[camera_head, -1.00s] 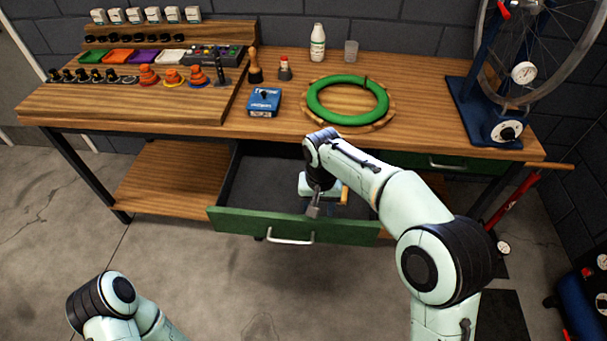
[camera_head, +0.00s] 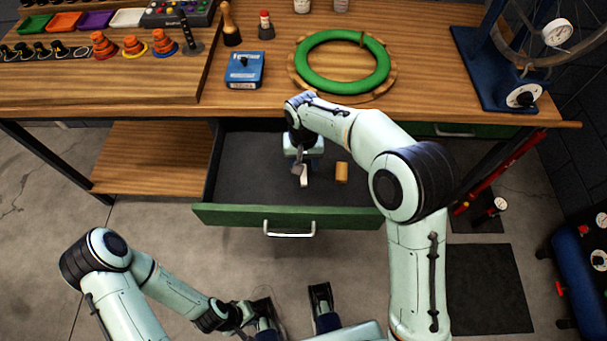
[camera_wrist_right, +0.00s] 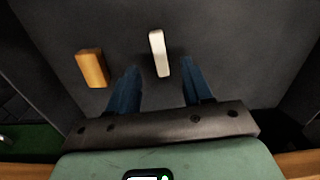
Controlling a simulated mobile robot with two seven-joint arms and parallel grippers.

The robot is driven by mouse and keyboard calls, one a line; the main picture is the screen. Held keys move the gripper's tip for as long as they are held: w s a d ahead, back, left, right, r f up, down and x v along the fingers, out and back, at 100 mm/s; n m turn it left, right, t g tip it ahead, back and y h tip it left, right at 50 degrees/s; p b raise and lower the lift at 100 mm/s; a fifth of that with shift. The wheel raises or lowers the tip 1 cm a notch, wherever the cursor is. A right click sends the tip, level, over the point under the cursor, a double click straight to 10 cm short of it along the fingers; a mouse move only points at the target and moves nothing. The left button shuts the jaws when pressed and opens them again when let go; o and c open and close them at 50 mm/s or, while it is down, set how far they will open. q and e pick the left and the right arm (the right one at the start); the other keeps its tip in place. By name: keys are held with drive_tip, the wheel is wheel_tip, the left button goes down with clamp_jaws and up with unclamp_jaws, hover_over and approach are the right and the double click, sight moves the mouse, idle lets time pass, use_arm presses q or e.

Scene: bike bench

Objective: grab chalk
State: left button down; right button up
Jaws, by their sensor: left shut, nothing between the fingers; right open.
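The chalk, a short white stick (camera_wrist_right: 159,53), lies on the dark drawer floor in the right wrist view. It also shows in the head view (camera_head: 304,177), beside my right gripper. My right gripper (camera_wrist_right: 158,68) is open above the drawer floor, one blue finger to each side of the chalk in the picture. I cannot tell how far above the chalk the fingertips are. In the head view the right gripper (camera_head: 299,166) is partly hidden under its wrist. My left gripper (camera_head: 243,312) is low in front of the drawer, shut and empty.
The open drawer (camera_head: 250,216) has a green front. A tan block (camera_head: 341,172) lies in it, right of the chalk. The wooden bench top (camera_head: 430,85) holds a green ring (camera_head: 342,63) and a blue box (camera_head: 244,70). Open floor lies in front.

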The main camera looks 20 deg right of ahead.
sight(304, 177)
wheel_tip(304, 177, down, 6)
drive_tip(key=shift+s+r+b, duration=0.1)
drive_tip(key=shift+r+b, duration=0.05)
drive_tip(key=shift+b, duration=0.25)
drive_tip(key=shift+c, duration=0.3)
clamp_jaws()
